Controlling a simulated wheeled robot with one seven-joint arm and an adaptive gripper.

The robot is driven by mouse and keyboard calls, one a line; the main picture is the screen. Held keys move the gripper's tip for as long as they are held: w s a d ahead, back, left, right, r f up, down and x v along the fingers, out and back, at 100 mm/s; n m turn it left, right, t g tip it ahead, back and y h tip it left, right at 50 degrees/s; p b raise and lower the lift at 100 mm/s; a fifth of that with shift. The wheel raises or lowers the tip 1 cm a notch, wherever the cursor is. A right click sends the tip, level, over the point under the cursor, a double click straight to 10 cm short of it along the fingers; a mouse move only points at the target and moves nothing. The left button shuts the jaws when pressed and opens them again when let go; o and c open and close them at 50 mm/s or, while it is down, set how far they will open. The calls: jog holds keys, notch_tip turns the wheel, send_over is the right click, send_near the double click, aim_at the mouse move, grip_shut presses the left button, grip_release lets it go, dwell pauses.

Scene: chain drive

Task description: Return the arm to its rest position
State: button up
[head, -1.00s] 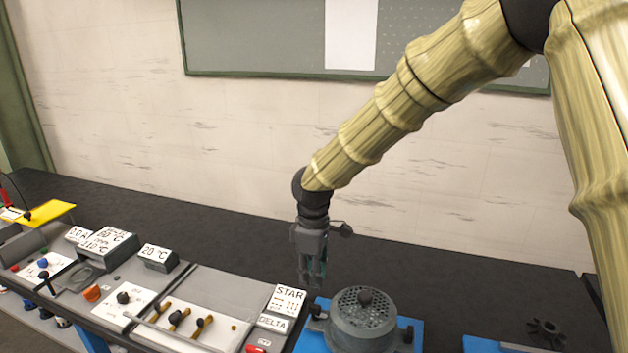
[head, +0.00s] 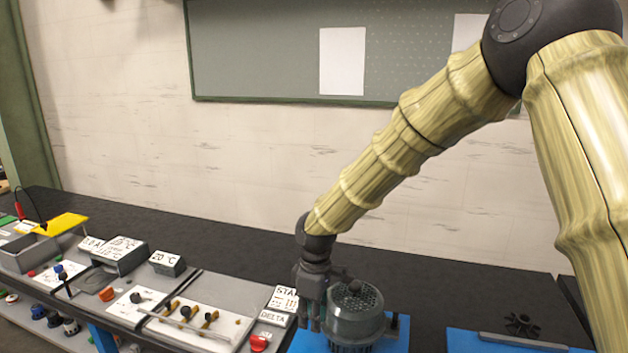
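My arm (head: 405,140) reaches down from the upper right in the head view, its links covered in a bamboo-like skin. My gripper (head: 311,312) points down at the left side of a grey round housing with a perforated top (head: 357,308). The gripper is close beside the housing; I cannot tell if it touches it. Its fingers are small and partly merged with the dark background, so their opening is unclear. No object is visible in it.
The housing stands on a blue base (head: 396,338). A grey control panel (head: 233,292) with labels, knobs and sockets fills the left. The dark bench (head: 440,278) behind is clear.

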jog(key=s+d+f+m+y+b, duration=0.1)
jog(key=s+d+f+m, duration=0.1)
jog(key=s+f, duration=0.5)
jog(key=s+d+f+m+b, duration=0.1)
jog(key=s+d+f+m, duration=0.15)
jog(key=f, duration=0.95)
jog(key=s+d+f+m+y+b, duration=0.1)
jog(key=s+d+f+m+b, duration=0.1)
jog(key=s+f, duration=0.5)
jog(key=s+d+f+m+h+b, duration=0.1)
jog(key=s+d+f+m, duration=0.3)
jog(key=s+d+f, duration=0.4)
jog(key=s+d+f+m+h+b, duration=0.1)
jog(key=s+d+f+m, duration=0.3)
jog(key=s+d+f, duration=0.4)
jog(key=s+f+b, duration=0.1)
jog(key=s, duration=0.4)
jog(key=shift+s+d, duration=0.2)
jog(key=shift+s, duration=0.1)
jog(key=shift+d+f, duration=0.1)
